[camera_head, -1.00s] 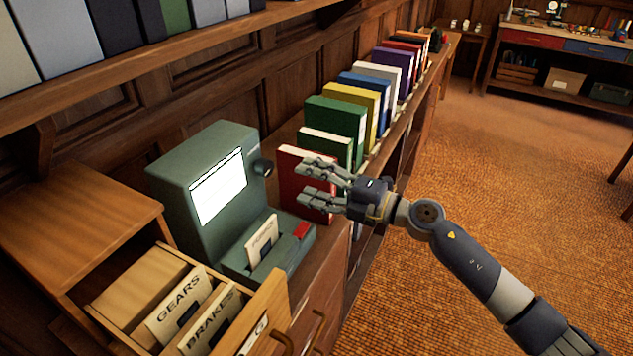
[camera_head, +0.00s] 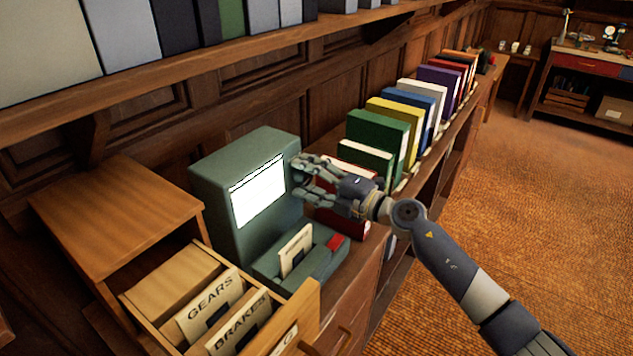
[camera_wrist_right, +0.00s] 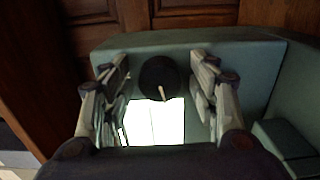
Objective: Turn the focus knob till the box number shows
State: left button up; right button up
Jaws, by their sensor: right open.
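The grey-green reader (camera_head: 225,180) stands on the cabinet top, with a bright white screen (camera_head: 258,192) whose writing I cannot read. My right gripper (camera_head: 300,178) is open at the reader's right side. In the wrist view its fingers (camera_wrist_right: 160,95) stand apart on either side of the knob, with no clear contact. A labelled card (camera_head: 296,250) stands in the reader's front slot, beside a red button (camera_head: 336,242). My left gripper is not in view.
An open wooden drawer (camera_head: 312,305) with cards marked GEARS and BRAKES is in front at the left. A row of coloured books (camera_head: 378,138) runs behind my right gripper. A shelf with binders hangs above the reader. The floor at the right is clear.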

dwell(0.3)
jog(key=shift+r+p, duration=0.1)
jog(key=shift+p, duration=0.2)
jog(key=m+p, duration=0.4)
jog(key=p, duration=0.1)
jog(key=shift+r, duration=0.15)
jog(key=shift+m, duration=0.3)
jog(key=shift+f, duration=0.3)
